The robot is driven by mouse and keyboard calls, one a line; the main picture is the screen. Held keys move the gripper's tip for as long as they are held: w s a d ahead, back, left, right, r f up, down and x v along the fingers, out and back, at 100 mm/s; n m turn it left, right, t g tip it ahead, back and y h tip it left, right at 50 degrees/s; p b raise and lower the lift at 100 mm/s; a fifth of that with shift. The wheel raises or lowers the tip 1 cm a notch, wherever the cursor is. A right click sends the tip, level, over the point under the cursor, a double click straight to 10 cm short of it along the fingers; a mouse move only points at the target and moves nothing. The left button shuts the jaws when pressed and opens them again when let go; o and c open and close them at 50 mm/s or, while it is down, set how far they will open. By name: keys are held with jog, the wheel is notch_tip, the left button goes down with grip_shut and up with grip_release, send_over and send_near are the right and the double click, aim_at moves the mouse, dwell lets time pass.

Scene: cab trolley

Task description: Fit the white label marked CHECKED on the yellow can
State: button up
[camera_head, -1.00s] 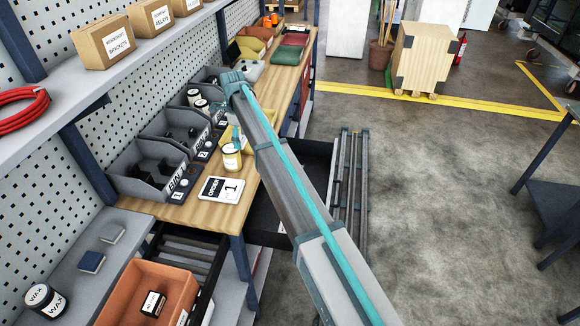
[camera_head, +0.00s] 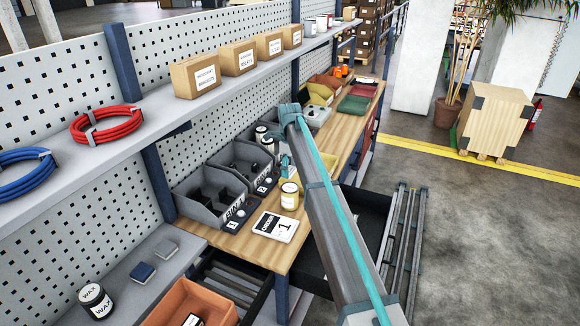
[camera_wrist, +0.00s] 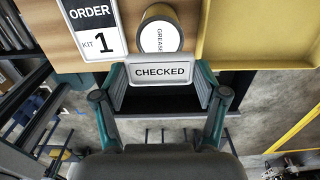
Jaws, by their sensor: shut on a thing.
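In the wrist view the can (camera_wrist: 160,14) shows a white face marked GREASE at top centre. My gripper (camera_wrist: 163,78) is shut on the white CHECKED label (camera_wrist: 161,72). The label has a grey edge, faces the wrist camera and reads upright. It appears just below the can in the wrist view; whether they touch cannot be told. In the head view my gripper (camera_head: 285,165) is beside the can, partly hidden by my arm, and the label cannot be made out.
The ORDER KIT 1 card (camera_head: 275,227) lies left of the can. A yellow tray (camera_wrist: 262,37) is close on its right in the wrist view. Grey bins (camera_head: 205,210) line the bench's back. A dark open drawer (camera_head: 368,222) juts out in front.

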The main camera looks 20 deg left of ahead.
aim_at(290, 187)
jog(key=shift+f+b, duration=0.9)
jog(key=shift+f, duration=2.05)
jog(key=shift+f, duration=0.1)
jog(key=o, duration=0.9)
jog(key=shift+o, duration=0.2)
notch_tip(290, 187, up, 12)
jog(key=shift+r, duration=0.1)
jog(key=shift+s, duration=0.1)
